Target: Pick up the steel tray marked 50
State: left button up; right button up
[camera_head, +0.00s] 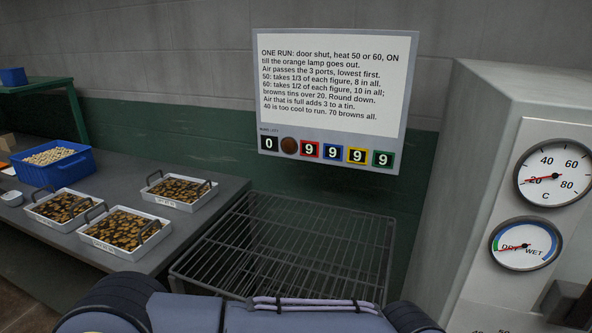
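Three pale, shallow trays filled with brown pieces stand on the grey bench at the left: a back one (181,191), a left one (64,208) and a front one (124,232). Each has dark handles. I cannot read a 50 on any of them, so I cannot tell which tray is marked 50. Neither of my grippers shows; only dark blue parts of my own body show along the bottom edge.
A wire rack (290,243) stands right of the grey bench (215,197). A blue crate (52,165) of pale pieces sits behind the trays. A grey cabinet (455,190) with a temperature dial (552,172) and a dry-wet dial (525,244) stands right. A notice board (333,95) hangs behind.

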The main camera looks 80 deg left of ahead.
aim_at(63, 210)
jog(key=u, duration=4.2)
jog(key=i+j, duration=0.15)
jog(key=i, duration=0.15)
